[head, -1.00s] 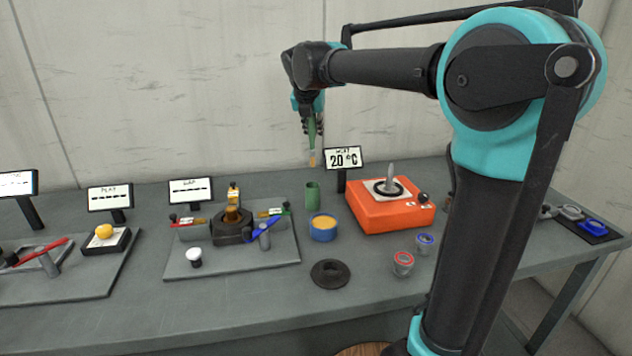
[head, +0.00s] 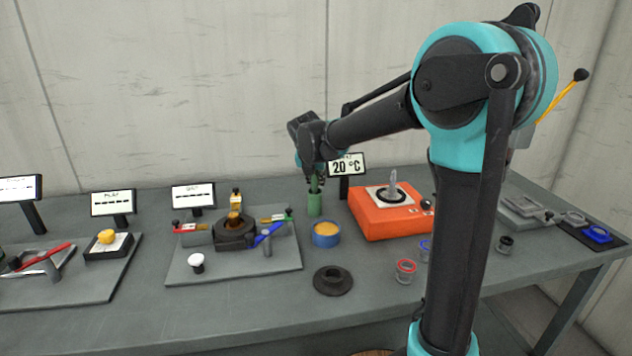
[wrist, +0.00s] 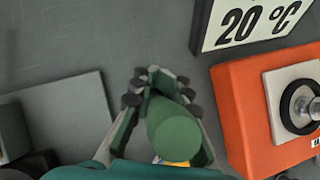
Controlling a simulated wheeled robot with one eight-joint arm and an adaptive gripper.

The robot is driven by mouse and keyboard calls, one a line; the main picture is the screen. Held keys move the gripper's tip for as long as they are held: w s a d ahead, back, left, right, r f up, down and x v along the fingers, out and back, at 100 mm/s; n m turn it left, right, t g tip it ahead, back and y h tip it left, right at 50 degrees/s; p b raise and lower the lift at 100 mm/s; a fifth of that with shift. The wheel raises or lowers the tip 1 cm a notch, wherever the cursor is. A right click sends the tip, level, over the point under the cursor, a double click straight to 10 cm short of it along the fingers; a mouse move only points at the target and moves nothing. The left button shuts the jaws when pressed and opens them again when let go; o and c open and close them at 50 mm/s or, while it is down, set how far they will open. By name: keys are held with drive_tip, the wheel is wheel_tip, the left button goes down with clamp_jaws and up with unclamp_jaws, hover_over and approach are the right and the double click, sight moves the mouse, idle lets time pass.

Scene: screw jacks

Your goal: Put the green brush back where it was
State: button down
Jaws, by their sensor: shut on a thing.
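A grey board with fixtures (head: 190,272) is to the left.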

drive_tip(key=c, duration=1.5)
unclamp_jaws()
drive_tip(key=shift+f, duration=0.1)
drive_tip(key=shift+o, duration=0.2)
drive_tip(key=v, duration=1.2)
